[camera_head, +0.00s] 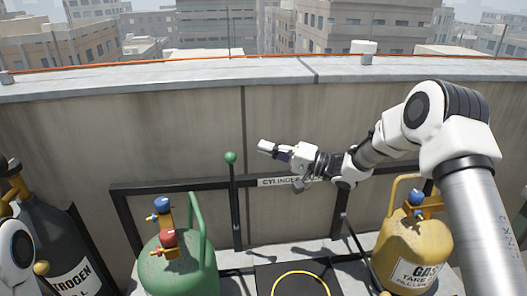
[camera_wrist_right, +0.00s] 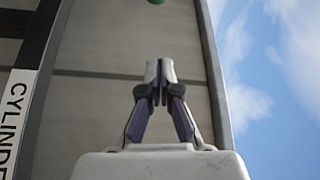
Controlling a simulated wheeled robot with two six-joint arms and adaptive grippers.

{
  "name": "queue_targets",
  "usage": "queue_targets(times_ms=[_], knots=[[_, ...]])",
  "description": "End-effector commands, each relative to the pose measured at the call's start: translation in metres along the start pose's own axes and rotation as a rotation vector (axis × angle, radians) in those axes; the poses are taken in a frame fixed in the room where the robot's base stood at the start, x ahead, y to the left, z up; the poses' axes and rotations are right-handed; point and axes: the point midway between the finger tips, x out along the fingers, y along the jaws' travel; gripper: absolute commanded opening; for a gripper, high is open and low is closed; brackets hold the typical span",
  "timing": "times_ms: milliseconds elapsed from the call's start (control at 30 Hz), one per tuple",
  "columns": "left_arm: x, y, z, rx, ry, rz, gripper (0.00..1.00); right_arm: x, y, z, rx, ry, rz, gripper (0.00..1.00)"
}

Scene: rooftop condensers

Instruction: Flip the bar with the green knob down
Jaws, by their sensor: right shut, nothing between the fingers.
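The bar (camera_head: 234,205) is dark and stands upright in front of the parapet wall, with a round green knob (camera_head: 230,157) at its top. My right gripper (camera_head: 264,147) is just right of the knob and slightly higher in the head view, its fingers pointing left. They look apart from the knob, though the depth gap is hard to judge. In the right wrist view the gripper (camera_wrist_right: 160,72) is shut and empty, and the green knob (camera_wrist_right: 157,2) is cut off at the top edge. My left gripper is not visible; only a white part of that arm shows at lower left.
A black rail (camera_head: 180,187) with a white cylinder sign (camera_head: 279,182) runs behind the bar. A green cylinder (camera_head: 180,272) stands front left, a yellow gas cylinder (camera_head: 402,250) right and a dark nitrogen cylinder (camera_head: 62,245) far left. A yellow ring (camera_head: 300,273) lies front centre.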

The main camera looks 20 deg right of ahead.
Motion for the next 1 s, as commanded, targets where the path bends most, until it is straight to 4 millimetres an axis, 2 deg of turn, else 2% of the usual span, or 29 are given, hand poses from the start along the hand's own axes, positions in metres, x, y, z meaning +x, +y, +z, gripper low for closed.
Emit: queue_targets(times_ms=[333, 500, 600, 1000], knots=[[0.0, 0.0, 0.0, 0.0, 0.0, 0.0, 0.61, 0.077, 0.001, 0.002, -0.003, -0.004, 0.0, 0.0], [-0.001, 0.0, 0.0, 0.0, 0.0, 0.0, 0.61, 0.067, 0.0, 0.027, 0.003, 0.0, 0.001, 0.0], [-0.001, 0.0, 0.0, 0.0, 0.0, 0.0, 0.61, 0.064, 0.0, 0.035, 0.001, -0.001, 0.0, 0.0], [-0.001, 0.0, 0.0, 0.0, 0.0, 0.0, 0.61, 0.062, 0.001, 0.038, -0.002, 0.0, 0.0, 0.0]])
